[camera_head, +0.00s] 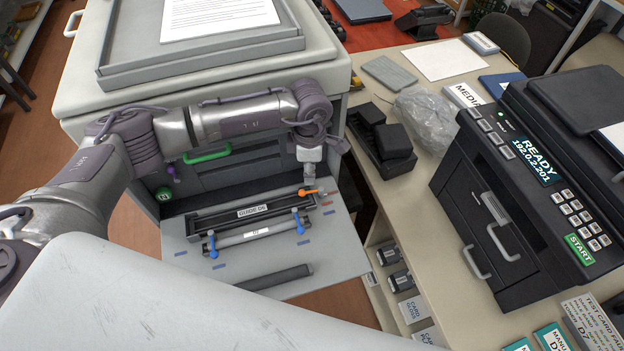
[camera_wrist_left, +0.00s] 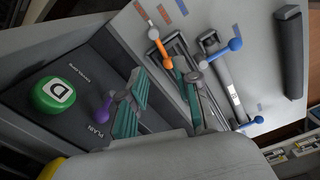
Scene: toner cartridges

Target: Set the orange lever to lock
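The orange lever (camera_head: 310,191) sits at the right end of the black "GUIDE D6" bar (camera_head: 251,211) on the printer's lowered front panel. In the left wrist view the lever (camera_wrist_left: 159,49) points from its round end toward my fingertips. My left gripper (camera_head: 309,176) is just above the lever in the head view. In the left wrist view its green-padded fingers (camera_wrist_left: 160,82) are apart, with the lever's near end by the gap between the tips. I cannot tell whether they touch it. My right gripper is not in view.
Two blue levers, one of them here (camera_head: 299,224), stand on a grey roller on the same panel. A green knob (camera_wrist_left: 57,94) and purple knob (camera_wrist_left: 104,109) are on the printer front. A black-box device (camera_head: 385,143) and a READY printer (camera_head: 530,190) stand to the right.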

